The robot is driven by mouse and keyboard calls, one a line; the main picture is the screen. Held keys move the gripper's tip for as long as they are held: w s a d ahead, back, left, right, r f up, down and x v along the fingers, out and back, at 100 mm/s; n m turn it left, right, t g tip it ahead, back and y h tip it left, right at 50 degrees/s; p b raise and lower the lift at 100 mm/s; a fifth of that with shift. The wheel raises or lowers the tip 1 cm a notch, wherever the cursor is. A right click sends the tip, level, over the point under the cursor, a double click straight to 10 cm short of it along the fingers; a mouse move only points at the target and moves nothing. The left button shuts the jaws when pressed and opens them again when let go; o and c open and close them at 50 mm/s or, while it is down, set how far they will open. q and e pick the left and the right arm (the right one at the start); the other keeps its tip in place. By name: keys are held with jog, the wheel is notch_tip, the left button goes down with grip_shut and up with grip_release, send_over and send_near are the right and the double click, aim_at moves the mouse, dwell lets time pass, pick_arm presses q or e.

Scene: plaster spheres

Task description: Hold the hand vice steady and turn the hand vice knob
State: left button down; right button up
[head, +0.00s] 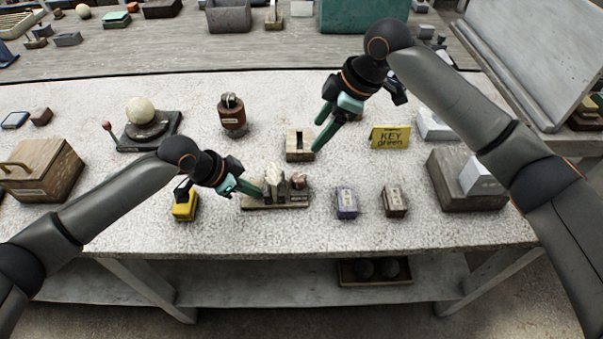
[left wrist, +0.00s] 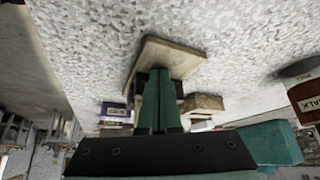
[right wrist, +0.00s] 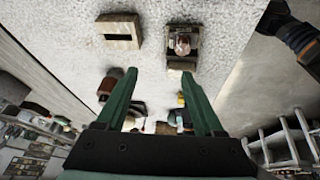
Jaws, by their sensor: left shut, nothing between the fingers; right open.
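The hand vice (head: 279,203) is a pale wooden-looking base with upright blocks near the table's front edge. A rounded brownish knob (head: 298,181) is at its right end. In the right wrist view the knob (right wrist: 182,45) shows from above. My left gripper (head: 256,191) is shut and empty at the vice's left end; its fingers (left wrist: 160,74) hide part of the vice (left wrist: 178,49) in the left wrist view, and I cannot tell whether they touch. My right gripper (head: 319,134) is open and empty, behind and right of the vice, apart from the knob.
A slotted block (head: 299,145) stands below my right gripper. A purple box (head: 346,203) and a brown box (head: 395,201) stand right of the vice. A yellow block (head: 185,206) lies left of it, near my left wrist. A yellow sign (head: 390,137) stands further right.

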aim_at(300, 178)
jog(key=shift+n+g, duration=0.3)
jog(key=shift+g, duration=0.5)
jog(key=s+x, duration=0.1)
jog(key=x, duration=0.3)
jog(key=s+x, duration=0.1)
jog(key=x, duration=0.7)
jog(key=shift+s+d+f, duration=0.3)
jog(key=shift+s+d, duration=0.05)
jog(key=shift+s, duration=0.05)
jog(key=shift+c, duration=0.2)
grip_shut()
